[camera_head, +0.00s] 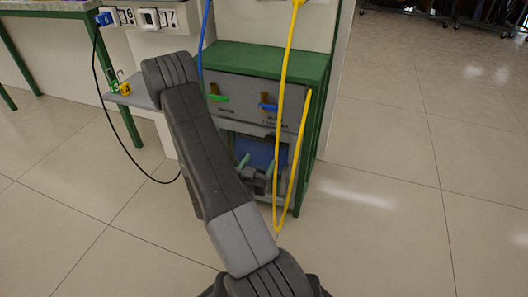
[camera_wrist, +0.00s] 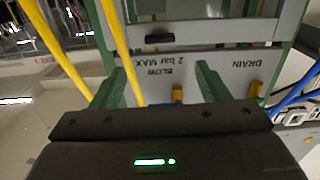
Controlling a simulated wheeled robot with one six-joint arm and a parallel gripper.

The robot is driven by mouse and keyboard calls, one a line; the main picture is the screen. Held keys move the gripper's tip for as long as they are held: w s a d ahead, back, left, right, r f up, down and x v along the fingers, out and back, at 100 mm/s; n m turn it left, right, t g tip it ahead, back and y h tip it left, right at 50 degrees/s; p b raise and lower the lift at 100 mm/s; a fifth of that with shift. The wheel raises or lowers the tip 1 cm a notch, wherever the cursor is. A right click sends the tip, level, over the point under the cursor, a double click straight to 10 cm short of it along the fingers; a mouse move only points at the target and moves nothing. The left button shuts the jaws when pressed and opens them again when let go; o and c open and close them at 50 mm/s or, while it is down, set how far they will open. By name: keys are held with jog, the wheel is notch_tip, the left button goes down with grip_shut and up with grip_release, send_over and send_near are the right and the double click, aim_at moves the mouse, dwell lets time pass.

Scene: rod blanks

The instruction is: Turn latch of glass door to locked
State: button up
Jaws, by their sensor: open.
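The glass door (camera_head: 262,152) is the bluish pane low in the front of the green cabinet, partly hidden by my arm and gripper. In the wrist view, which is upside down, a short dark bar (camera_wrist: 160,38), which looks like the latch, lies level on a grey strip beside the door opening. I cannot tell whether it stands at locked. My gripper (camera_head: 259,168) is in front of the door. In the wrist view its two green fingers (camera_wrist: 162,80) are wide apart with nothing between them, short of the dark bar.
A grey panel (camera_head: 243,92) above the door carries a green-handled valve (camera_head: 218,98) and a blue-handled valve (camera_head: 268,107); its labels read BLOW and DRAIN. A yellow hose (camera_head: 284,75) hangs before the cabinet's right side. A green-legged table (camera_head: 50,13) stands left. Floor on the right is clear.

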aim_at(271, 140)
jog(key=shift+v, duration=1.15)
jog(key=b+x, duration=0.1)
jog(key=x, duration=1.2)
jog(key=shift+w+d+f+b, duration=0.1)
jog(key=shift+w+d+b, duration=0.05)
jog(key=shift+w+b, duration=0.2)
jog(key=shift+w, duration=0.1)
jog(key=shift+m, duration=0.3)
